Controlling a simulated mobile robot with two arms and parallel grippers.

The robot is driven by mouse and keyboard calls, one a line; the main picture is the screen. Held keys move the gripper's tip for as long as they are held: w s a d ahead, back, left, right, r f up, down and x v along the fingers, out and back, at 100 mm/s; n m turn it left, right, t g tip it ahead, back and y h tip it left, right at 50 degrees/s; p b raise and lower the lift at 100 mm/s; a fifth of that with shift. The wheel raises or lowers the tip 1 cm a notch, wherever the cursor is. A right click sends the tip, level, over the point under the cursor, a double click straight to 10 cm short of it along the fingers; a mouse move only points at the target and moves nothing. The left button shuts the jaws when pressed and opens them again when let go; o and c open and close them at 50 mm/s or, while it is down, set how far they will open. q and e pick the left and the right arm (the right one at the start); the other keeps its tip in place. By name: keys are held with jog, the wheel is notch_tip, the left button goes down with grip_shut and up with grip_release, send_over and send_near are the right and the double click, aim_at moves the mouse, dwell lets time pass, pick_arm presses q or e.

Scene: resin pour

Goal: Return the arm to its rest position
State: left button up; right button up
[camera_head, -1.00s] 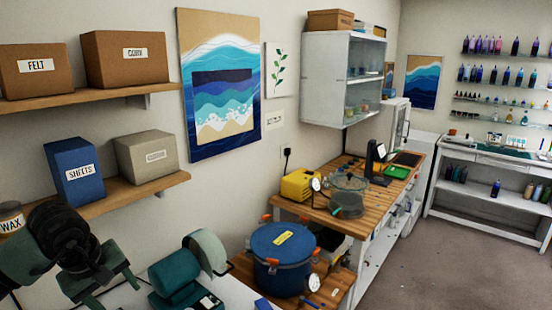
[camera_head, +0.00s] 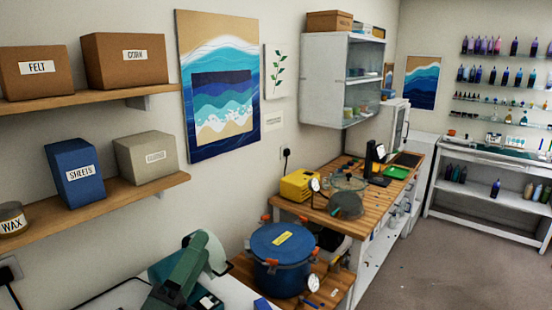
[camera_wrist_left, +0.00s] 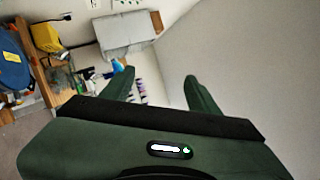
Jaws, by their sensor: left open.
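My left gripper (camera_head: 190,262) shows as a green, elongated shape low in the head view, in front of the teal bench machine with the pale wheel (camera_head: 214,252), and hides part of it. In the left wrist view, the two green fingers of this gripper (camera_wrist_left: 158,77) stand well apart with nothing between them. Behind them are bare wall and a blurred part of the room. The rest of the left arm is mostly out of the head view. My right gripper is in neither view.
A blue pressure pot (camera_head: 283,245) with orange clamps stands on a low wooden surface right of the machine. Wall shelves (camera_head: 95,215) with boxes hang above at left. A wooden workbench (camera_head: 375,200) runs along the wall. The floor (camera_head: 410,270) at right is clear.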

pick_arm(q)
jog(key=s+a+f+n+g+y, duration=0.2)
jog(key=a+f+n+g+y, duration=0.1)
jog(key=f+n, duration=0.35)
jog(key=s+a+f+n+g+y, duration=0.3)
jog(key=f+n+y, duration=0.15)
jog(key=f, duration=0.35)
jog(key=s+a+f+n+g+y, duration=0.2)
jog(key=a+f+n, duration=0.1)
jog(key=f+n, duration=0.4)
jog(key=s+d+f+n+g+h, duration=0.1)
jog(key=s+f+n+g, duration=0.2)
jog(key=s+f+g, duration=0.5)
jog(key=s+d+f+n+g+h, duration=0.1)
jog(key=s+d+f+n+g, duration=0.3)
jog(key=s, duration=0.7)
notch_tip(320, 180, down, 39)
jog(key=s+a+m+t+b, duration=0.1)
jog(key=a+b, duration=0.1)
jog(key=b, duration=1)
jog(key=s+a+f+b, duration=0.1)
jog(key=s+f+b, duration=0.4)
jog(key=f, duration=0.8)
jog(key=s+a+f+g+b, duration=0.1)
jog(key=s+f+b, duration=0.4)
jog(key=s+f, duration=0.7)
jog(key=shift+s+a+f, duration=0.15)
jog(key=shift+a+f, duration=0.45)
jog(key=shift+a, duration=0.05)
